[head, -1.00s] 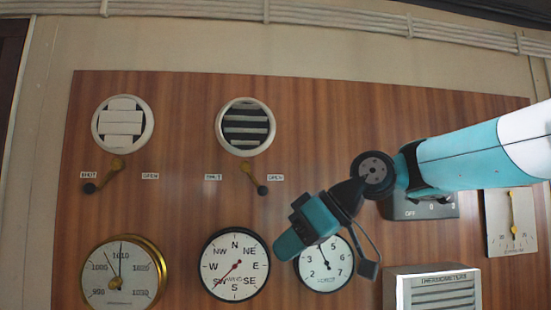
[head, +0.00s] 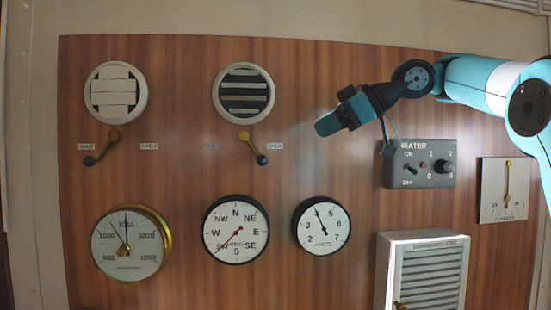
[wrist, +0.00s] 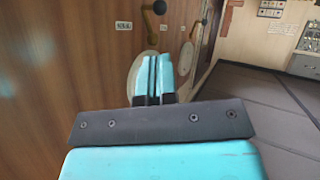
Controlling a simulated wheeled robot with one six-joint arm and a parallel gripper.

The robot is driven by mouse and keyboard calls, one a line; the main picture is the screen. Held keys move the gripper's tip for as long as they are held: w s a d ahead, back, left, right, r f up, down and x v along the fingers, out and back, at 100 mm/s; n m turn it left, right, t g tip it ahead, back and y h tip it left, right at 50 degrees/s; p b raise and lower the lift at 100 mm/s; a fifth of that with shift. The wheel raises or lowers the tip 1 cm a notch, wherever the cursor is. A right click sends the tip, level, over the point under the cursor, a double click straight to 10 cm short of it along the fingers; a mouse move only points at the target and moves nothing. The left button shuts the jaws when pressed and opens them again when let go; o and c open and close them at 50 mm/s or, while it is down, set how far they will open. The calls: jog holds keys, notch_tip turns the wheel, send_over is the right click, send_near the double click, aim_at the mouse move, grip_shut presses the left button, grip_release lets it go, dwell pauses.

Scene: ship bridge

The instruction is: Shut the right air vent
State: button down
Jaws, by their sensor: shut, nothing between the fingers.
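The right air vent (head: 244,93) is a round white-rimmed vent high on the wooden panel. Dark gaps show between its slats, so it stands open. Its brass lever (head: 247,141) below ends in a black knob (head: 261,160) and slants down to the right, on the side of the OPEN label (head: 275,146). My gripper (head: 325,124) is shut and empty, to the right of the vent and lever and apart from both. In the wrist view its fingers (wrist: 160,72) are together and partly cover a pale disc (wrist: 143,68); a lever knob (wrist: 160,7) shows near the top edge.
The left vent (head: 115,91) looks closed; its lever (head: 100,148) slants down to the left. Below hang a brass barometer (head: 128,245), a wind dial (head: 236,230) and a smaller dial (head: 322,226). A heater box (head: 420,163) and a louvred box (head: 424,270) stick out at right.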

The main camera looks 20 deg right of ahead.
aim_at(253, 147)
jog(key=shift+p+x, duration=0.4)
jog(key=shift+x, duration=5.95)
